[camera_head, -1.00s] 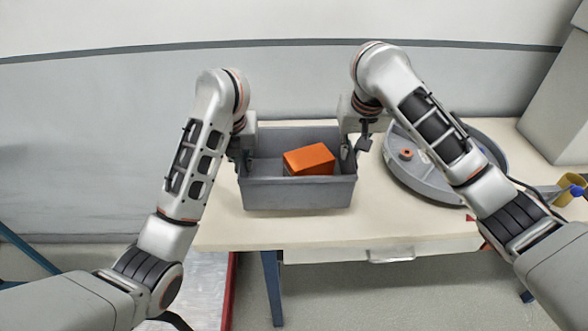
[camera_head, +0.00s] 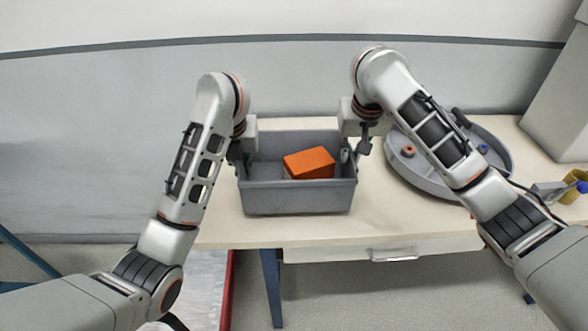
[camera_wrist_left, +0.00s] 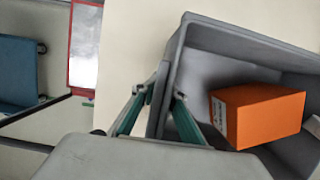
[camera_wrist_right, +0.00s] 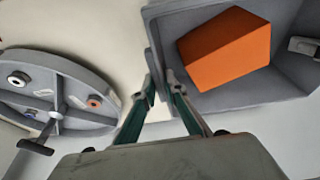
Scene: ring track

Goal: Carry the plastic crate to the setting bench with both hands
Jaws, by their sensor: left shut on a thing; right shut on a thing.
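The grey plastic crate (camera_head: 296,198) is at the left part of the pale bench (camera_head: 410,222), upright, with an orange box (camera_head: 309,163) inside. My left gripper (camera_head: 245,158) is shut on the crate's left wall; in the left wrist view its fingers (camera_wrist_left: 163,98) straddle the rim. My right gripper (camera_head: 353,155) is shut on the right wall, and its fingers straddle that rim in the right wrist view (camera_wrist_right: 160,88). Whether the crate's bottom touches the bench top cannot be told.
A round grey ring track (camera_head: 408,178) with small parts lies right of the crate. A yellow cup-like thing (camera_head: 573,187) is at the right edge. A red-edged pale surface (camera_wrist_left: 86,45) and a blue item (camera_wrist_left: 18,70) are on the floor side at left.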

